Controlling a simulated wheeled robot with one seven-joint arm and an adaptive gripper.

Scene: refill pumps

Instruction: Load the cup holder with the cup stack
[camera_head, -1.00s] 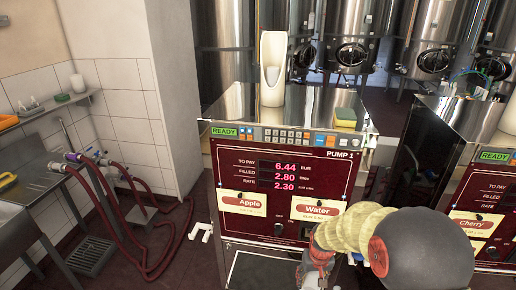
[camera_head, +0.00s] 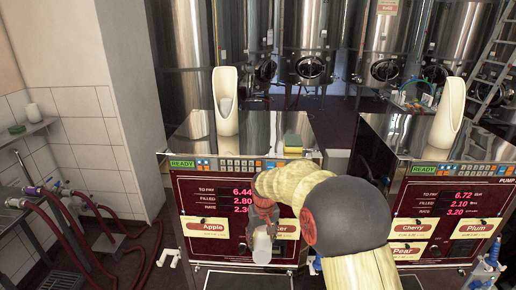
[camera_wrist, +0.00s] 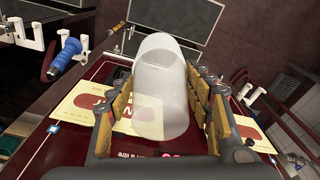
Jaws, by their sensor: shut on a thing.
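A translucent white cup stack (camera_head: 262,248) hangs in front of the left pump's panel; I cannot tell how many cups it has. My gripper (camera_head: 263,222) is shut on it, and in the wrist view the fingers (camera_wrist: 160,84) press on both sides of the cup stack (camera_wrist: 160,110). A tall cream cup holder (camera_head: 227,88) with an open front stands on the left pump's top, above and behind my gripper. A small greyish shape shows low inside it. A second cream cup holder (camera_head: 449,112) stands on the right pump.
The left pump (camera_head: 180,215) has a red panel with Apple and partly covered labels. A yellow-green sponge (camera_head: 293,143) lies on its top, right of the holder. Steel tanks (camera_head: 310,50) stand behind. Red hoses (camera_head: 85,225) lie at left. A gap separates the two pumps.

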